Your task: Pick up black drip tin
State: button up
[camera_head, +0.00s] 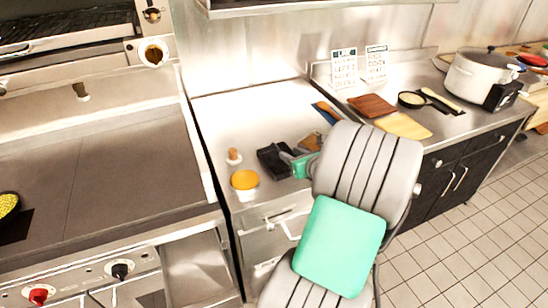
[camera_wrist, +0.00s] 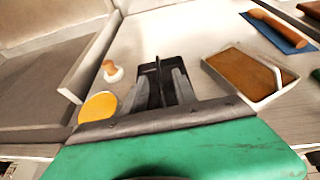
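The black drip tin (camera_head: 271,161) sits on the steel counter, near its front edge, just left of my gripper (camera_head: 284,152). In the wrist view the tin (camera_wrist: 148,70) lies straight ahead, between and beyond the fingertips. My gripper (camera_wrist: 162,77) is open, its two grey fingers apart and reaching over the tin. A dark upright strip of the tin shows between the fingers; I cannot tell if either finger touches it. The near part of the tin is hidden by the fingers and my gripper's body.
A cup with an orange top (camera_head: 245,181) and a small wooden-knobbed item (camera_head: 233,156) stand left of the tin. A white-rimmed brown tray (camera_wrist: 245,72) is close on the right. A blue item with a wooden handle (camera_wrist: 283,32) lies beyond. The griddle (camera_head: 110,170) is left.

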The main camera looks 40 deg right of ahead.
jog(key=x, duration=0.3)
jog(key=p+x, duration=0.1)
jog(key=x, duration=0.2)
jog(key=shift+a+f, duration=0.15)
jog(key=shift+f, duration=0.3)
jog(key=shift+c, duration=0.4)
grip_shut()
dwell(0.4)
